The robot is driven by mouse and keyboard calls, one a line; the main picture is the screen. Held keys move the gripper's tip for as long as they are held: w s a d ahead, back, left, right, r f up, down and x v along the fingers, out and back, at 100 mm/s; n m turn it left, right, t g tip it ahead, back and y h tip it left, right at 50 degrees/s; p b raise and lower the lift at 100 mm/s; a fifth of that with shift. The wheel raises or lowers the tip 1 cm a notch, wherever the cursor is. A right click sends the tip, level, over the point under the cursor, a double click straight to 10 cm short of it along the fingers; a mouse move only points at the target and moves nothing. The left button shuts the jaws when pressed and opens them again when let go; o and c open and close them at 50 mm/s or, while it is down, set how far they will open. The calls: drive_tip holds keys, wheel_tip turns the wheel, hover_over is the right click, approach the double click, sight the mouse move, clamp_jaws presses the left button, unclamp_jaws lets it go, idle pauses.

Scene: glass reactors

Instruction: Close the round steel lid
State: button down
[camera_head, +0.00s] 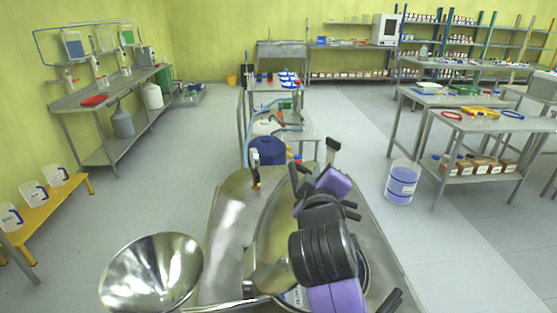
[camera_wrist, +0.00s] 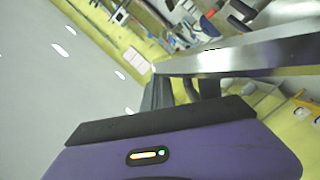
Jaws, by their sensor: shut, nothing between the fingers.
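A round steel lid (camera_head: 272,228) stands steeply tilted on the steel-topped unit (camera_head: 228,215), seen nearly edge-on and partly hidden behind my arm. A pale curved rim shows low behind the arm, mostly covered. My gripper (camera_head: 299,176) is by the lid's upper edge, its fingers small and dark; I cannot tell whether they touch it. In the wrist view the dark fingers (camera_wrist: 172,92) sit close together just beyond the purple gripper body, shut and empty. A shiny steel edge (camera_wrist: 235,56) crosses close by them, probably the lid's.
A wide steel bowl-shaped piece (camera_head: 152,272) juts out at the lower left. Black-handled clamps (camera_head: 333,147) stand at the unit's far edge. A trolley with a blue container (camera_head: 267,151) is behind it. A clear bucket (camera_head: 402,182) stands on the floor at right.

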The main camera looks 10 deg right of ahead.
drive_tip(key=d+f+m+y+b, duration=0.2)
drive_tip(key=d+f+m+b, duration=0.2)
drive_tip(key=d+f, duration=1)
drive_tip(key=shift+s+d+f+m+g, duration=0.3)
drive_tip(key=shift+f+m+g, duration=0.1)
drive_tip(key=shift+f+m, duration=0.5)
drive_tip(key=shift+r, duration=0.1)
